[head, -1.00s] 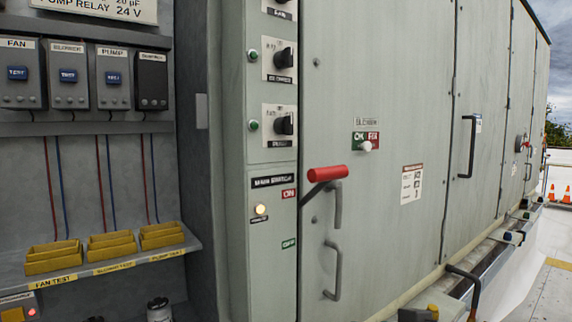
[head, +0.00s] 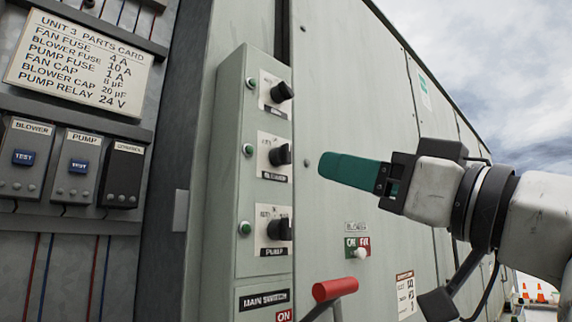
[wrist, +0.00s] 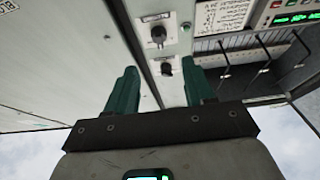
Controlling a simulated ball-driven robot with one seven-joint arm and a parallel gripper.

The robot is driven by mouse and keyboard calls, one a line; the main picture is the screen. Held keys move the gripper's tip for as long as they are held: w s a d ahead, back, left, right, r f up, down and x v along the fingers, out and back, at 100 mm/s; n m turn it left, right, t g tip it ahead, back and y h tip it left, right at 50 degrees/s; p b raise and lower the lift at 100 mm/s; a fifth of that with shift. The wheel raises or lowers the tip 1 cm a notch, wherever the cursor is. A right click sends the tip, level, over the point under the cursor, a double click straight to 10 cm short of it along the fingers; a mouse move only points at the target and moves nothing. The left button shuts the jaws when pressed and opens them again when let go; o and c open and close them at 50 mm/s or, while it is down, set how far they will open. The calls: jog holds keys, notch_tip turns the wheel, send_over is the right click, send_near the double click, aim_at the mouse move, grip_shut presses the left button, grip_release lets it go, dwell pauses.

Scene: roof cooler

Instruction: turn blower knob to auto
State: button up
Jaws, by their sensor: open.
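The blower knob (head: 280,155) is the middle of three black knobs on the grey-green switch box in the head view. It sits on a white plate over a dark label; the pointer setting is too small to read. My gripper (head: 322,170) is to the right of it, at about its height, with teal fingers pointing left at the box and a gap between. In the wrist view my gripper (wrist: 160,68) has its two teal fingers spread apart with nothing between them. Two knobs show beyond the fingertips, an upper one (wrist: 158,35) and a lower one (wrist: 166,68); I cannot tell which is which.
Another knob (head: 282,91) sits above and the pump knob (head: 279,230) below, each with a green lamp at its left. A red-handled main switch lever (head: 335,289) sticks out below. Relay boxes (head: 78,168) and a parts card (head: 78,62) are at left.

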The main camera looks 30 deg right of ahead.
aim_at(290, 156)
jog(key=p+x, duration=0.3)
jog(key=x, duration=0.7)
jog(key=shift+w+r+p, duration=0.15)
jog(key=shift+w+p, duration=0.15)
jog(key=shift+p, duration=0.1)
grip_shut()
